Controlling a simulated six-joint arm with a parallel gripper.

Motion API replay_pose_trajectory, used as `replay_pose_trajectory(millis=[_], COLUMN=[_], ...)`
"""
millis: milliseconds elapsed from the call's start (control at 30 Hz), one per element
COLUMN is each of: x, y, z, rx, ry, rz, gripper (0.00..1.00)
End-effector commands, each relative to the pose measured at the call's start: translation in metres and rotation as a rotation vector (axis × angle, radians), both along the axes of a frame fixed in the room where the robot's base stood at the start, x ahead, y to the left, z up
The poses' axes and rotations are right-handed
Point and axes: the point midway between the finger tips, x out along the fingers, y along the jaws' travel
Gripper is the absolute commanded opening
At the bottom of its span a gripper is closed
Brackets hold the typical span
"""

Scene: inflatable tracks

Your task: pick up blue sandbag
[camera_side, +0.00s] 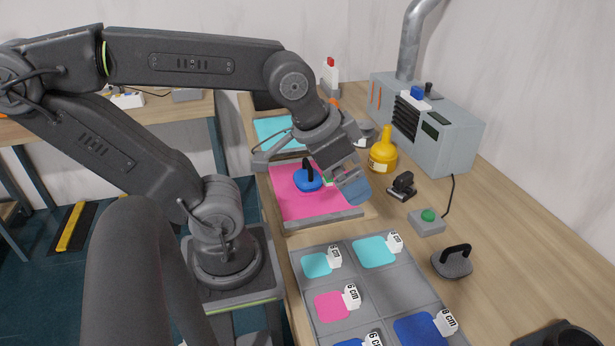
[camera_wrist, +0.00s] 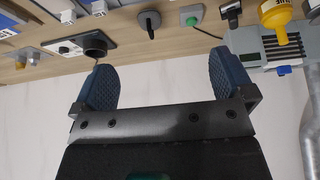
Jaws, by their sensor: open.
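The blue sandbag (camera_side: 308,181), round with a dark upright handle, sits on the pink surface of a grey-edged tray (camera_side: 325,219) in the side view. My gripper (camera_side: 354,188) hangs at the right side of that tray, to the right of the sandbag and apart from it in the picture. In the wrist view my gripper (camera_wrist: 165,80) has its two blue ridged fingers wide apart with nothing between them. The sandbag cannot be made out in the wrist view.
A grey compartment tray (camera_side: 395,290) with cyan, pink and blue pieces and size tags lies in front. A yellow bottle (camera_side: 383,155), a grey machine (camera_side: 452,135), a green button box (camera_side: 427,222) and a dark handled weight (camera_side: 452,262) stand to the right. A cyan tray (camera_side: 276,130) lies behind.

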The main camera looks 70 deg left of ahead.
Motion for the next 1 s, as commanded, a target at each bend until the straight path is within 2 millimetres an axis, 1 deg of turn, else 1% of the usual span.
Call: replay_pose_trajectory(millis=[467, 567, 1000], x=[0.0, 0.0, 0.0], y=[0.0, 0.0, 0.0], z=[0.0, 0.0, 0.0], rx=[0.0, 0.0, 0.0], ry=[0.0, 0.0, 0.0], rz=[0.0, 0.0, 0.0], gripper=[1.0, 0.92, 0.5])
